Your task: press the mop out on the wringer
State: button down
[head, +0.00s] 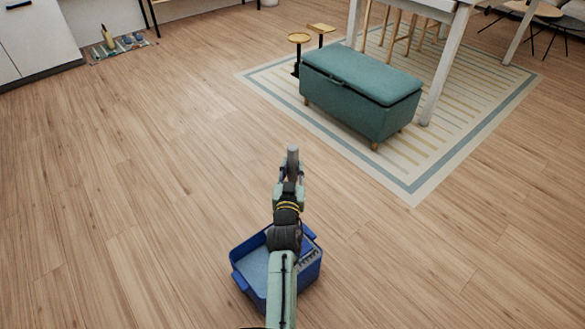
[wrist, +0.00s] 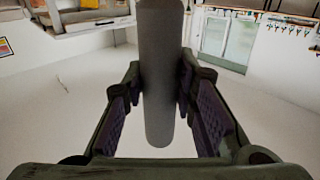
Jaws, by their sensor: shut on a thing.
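My gripper (head: 290,178) is shut on a grey round handle (head: 292,153), which I take to be the mop's. In the wrist view the handle (wrist: 160,75) stands between the two finger pads, with its rounded end toward the camera. The blue bucket (head: 240,279) is on the floor below my arm, which hides its middle. A grey slotted part, likely the wringer (head: 308,258), shows at the bucket's right side. The mop's head is not visible in either view, so I cannot tell whether it touches the wringer.
A teal storage bench (head: 360,88) stands on a striped rug (head: 418,185) beyond the gripper, near a white table (head: 443,70). A small mat with items (head: 122,45) lies far left. Wooden floor around the bucket is clear.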

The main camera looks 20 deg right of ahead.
aim_at(292, 154)
jog(key=shift+r+p, duration=2.6)
jog(key=shift+r, duration=0.75)
jog(key=shift+f, duration=0.1)
